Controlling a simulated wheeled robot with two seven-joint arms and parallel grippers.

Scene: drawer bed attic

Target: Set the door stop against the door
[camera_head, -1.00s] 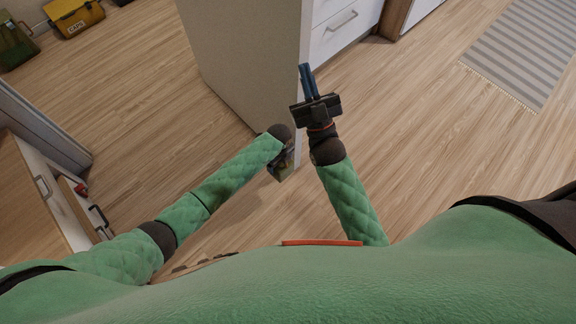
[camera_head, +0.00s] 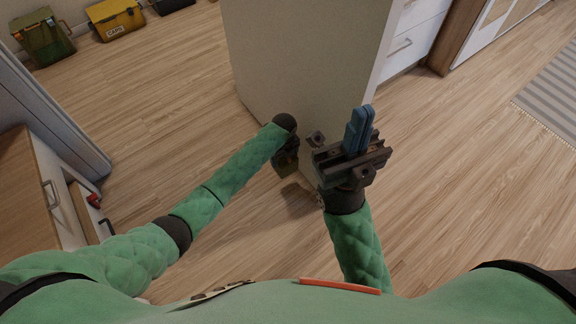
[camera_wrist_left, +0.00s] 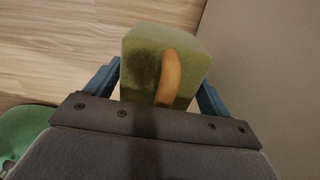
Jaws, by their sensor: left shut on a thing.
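The door stop (camera_wrist_left: 145,60) is a green block with an orange curved strip on it. My left gripper (camera_wrist_left: 160,82) is shut on it, with a blue finger on each side. In the head view the door stop (camera_head: 287,167) hangs low at the end of my left arm, close to the near side of a large beige upright panel (camera_head: 300,60), which may be the door. I cannot tell whether they touch. My right gripper (camera_head: 360,128) is empty, its blue fingers close together and pointing up, in front of the panel's right edge.
White drawers (camera_head: 405,45) stand behind the panel at the right. A striped rug (camera_head: 555,95) lies far right. A wooden cabinet (camera_head: 25,190) with an open drawer is at the left. A yellow box (camera_head: 115,20) and a green box (camera_head: 42,38) are at the back left. Wooden floor between is clear.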

